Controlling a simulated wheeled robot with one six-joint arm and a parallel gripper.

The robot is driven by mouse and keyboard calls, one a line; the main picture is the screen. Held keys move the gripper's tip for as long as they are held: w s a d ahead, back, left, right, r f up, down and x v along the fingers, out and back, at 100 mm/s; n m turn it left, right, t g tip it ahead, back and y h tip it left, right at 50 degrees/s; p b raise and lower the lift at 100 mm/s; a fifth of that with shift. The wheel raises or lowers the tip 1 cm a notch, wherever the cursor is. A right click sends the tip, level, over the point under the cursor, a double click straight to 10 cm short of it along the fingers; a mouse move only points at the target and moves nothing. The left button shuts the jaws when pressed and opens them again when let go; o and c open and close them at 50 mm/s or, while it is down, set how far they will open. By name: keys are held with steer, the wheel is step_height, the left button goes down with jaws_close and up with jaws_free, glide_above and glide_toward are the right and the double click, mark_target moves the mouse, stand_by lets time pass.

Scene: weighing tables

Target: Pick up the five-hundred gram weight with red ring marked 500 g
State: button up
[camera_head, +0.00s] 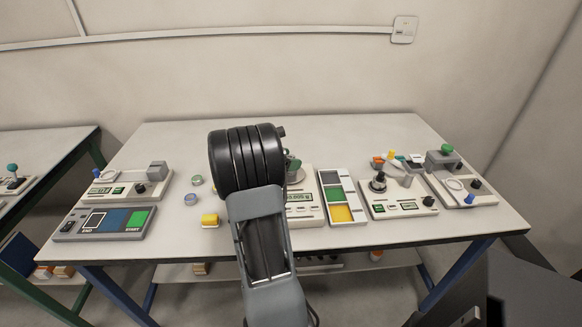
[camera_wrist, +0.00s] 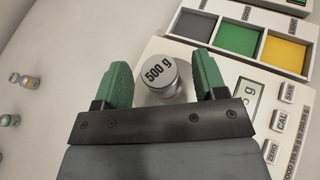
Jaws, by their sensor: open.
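The five-hundred gram weight (camera_wrist: 159,74) is a silvery cylinder with "500 g" in black on its top. In the wrist view it stands between the two green fingers of my gripper (camera_wrist: 161,82), with a finger on each side. The gripper is open, and narrow gaps show between the fingers and the weight. A bit of red shows low on the weight's side; its lower part is mostly hidden by the gripper body. In the head view my arm hides the weight, and only part of my green gripper (camera_head: 293,168) shows.
The weight is at a white scale (camera_wrist: 262,78) with a display and buttons. A tray (camera_head: 341,197) with grey, green and yellow compartments lies to its right. Small weights, including a yellow-topped one (camera_head: 210,220), stand to the left. A blue-and-green START panel (camera_head: 103,223) lies further left.

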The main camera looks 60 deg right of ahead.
steer(key=shift+s+d+f, duration=0.15)
steer(key=shift+d+f, duration=0.05)
steer(key=shift+d, duration=0.2)
steer(key=shift+c, duration=0.5)
jaws_close()
